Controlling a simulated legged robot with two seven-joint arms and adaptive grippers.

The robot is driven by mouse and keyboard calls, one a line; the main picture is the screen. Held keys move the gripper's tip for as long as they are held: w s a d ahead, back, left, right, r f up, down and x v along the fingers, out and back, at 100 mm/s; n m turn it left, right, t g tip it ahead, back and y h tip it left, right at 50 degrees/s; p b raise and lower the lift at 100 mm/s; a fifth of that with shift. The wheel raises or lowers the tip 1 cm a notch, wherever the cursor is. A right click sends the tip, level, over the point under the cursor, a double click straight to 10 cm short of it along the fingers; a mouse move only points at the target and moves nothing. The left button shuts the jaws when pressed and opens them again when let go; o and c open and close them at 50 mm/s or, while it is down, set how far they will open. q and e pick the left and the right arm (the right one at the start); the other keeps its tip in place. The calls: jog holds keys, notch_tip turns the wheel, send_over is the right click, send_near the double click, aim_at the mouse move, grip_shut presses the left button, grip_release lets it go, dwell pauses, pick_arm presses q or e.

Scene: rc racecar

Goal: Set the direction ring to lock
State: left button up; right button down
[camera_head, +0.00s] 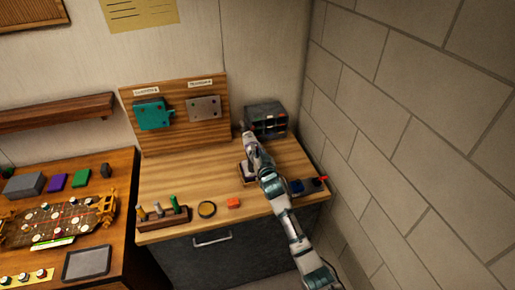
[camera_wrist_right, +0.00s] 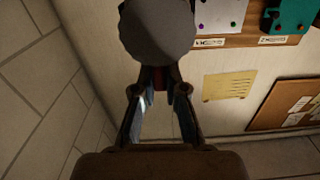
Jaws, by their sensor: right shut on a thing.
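My right gripper (camera_head: 256,160) is over the right part of the wooden bench, its arm coming up from the lower right. In the right wrist view the fingers (camera_wrist_right: 160,92) close in on a dark and reddish part beneath a large grey round-ended thing (camera_wrist_right: 157,32). This looks like a held tool; in the head view a small grey end (camera_head: 245,128) shows beyond the gripper. I cannot make out the direction ring or its setting. My left gripper is not in view.
A dark drawer cabinet (camera_head: 266,120) stands behind the gripper. A dark and blue item with a red tip (camera_head: 308,186) lies at right, near the block wall (camera_head: 400,120).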

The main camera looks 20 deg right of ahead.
jog(key=shift+d+r+n, duration=0.1)
jog(key=shift+n, duration=0.2)
jog(key=shift+a, duration=0.3)
jog(key=c, duration=1.2)
grip_release()
jog(key=shift+s+d, duration=0.15)
jog(key=shift+s, duration=0.05)
jog(key=s, duration=1.1)
jog(key=shift+s, duration=0.3)
jog(key=shift+d, duration=0.1)
